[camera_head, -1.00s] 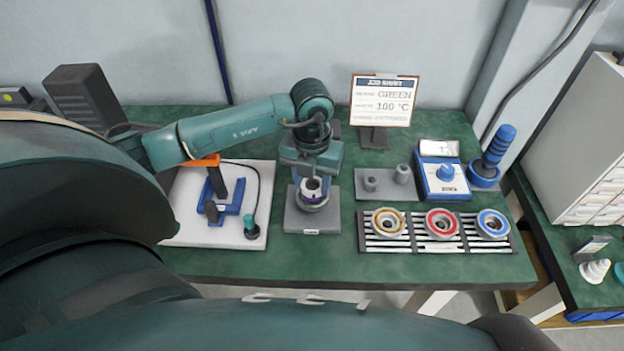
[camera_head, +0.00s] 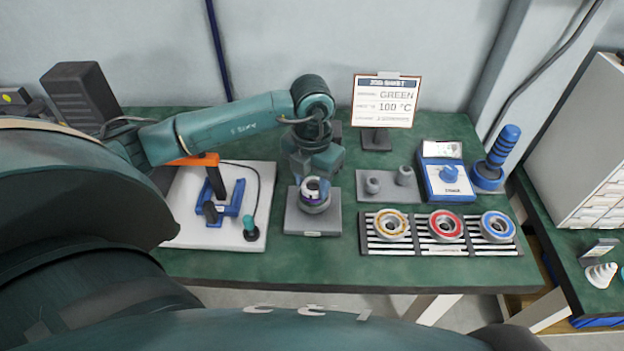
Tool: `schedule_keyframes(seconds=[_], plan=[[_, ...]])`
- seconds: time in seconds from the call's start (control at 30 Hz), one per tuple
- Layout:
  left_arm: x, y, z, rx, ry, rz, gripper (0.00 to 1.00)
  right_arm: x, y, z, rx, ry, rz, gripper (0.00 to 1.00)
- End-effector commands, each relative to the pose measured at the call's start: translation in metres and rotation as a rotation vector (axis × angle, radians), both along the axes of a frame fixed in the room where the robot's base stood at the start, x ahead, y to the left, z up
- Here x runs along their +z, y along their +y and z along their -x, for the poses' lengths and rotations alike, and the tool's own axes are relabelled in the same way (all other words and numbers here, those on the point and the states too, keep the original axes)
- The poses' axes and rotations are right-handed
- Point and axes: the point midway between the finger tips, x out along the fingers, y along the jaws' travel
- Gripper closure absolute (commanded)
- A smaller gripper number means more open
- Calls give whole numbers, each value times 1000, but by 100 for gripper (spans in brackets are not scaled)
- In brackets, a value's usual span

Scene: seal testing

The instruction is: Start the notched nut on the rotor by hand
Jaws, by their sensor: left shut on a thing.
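The rotor (camera_head: 315,205) stands upright on a grey square base (camera_head: 313,223) near the middle of the green table. A light ring-shaped part with a dark centre, which looks like the notched nut (camera_head: 313,187), sits at its top. My left gripper (camera_head: 312,188) points down over the rotor, its fingers closed around the nut. The fingers partly hide the nut, and I cannot tell whether its thread has caught. My right gripper is not in view.
A white board with a blue-and-orange tool (camera_head: 226,200) lies to the left. A striped rack (camera_head: 376,243) with yellow, red and blue ringed parts is at the right. A blue device (camera_head: 447,182), a blue-handled tool (camera_head: 497,155) and a job sheet (camera_head: 385,101) stand behind. The front table strip is clear.

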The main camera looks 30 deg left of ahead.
Motion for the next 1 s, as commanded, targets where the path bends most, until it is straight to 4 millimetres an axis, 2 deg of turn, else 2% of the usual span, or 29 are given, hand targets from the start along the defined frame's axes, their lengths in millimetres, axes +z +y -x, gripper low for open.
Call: schedule_keyframes(seconds=[0.03, 0.33, 0.37, 0.63, 0.87, 1.0], plan=[[-8, 0, 1, -19, 5, -1, 84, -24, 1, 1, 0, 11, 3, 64], [-8, 1, 1, -170, 5, -1, 84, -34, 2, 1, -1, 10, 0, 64], [-7, 1, 1, -167, 5, 0, 56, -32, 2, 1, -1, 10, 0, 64], [-6, 1, 1, -163, 3, 0, 34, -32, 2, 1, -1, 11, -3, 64], [-5, 1, 0, -162, 2, 0, 33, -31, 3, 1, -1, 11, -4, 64], [3, 1, 0, -161, 0, 0, 33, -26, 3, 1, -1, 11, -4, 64]])
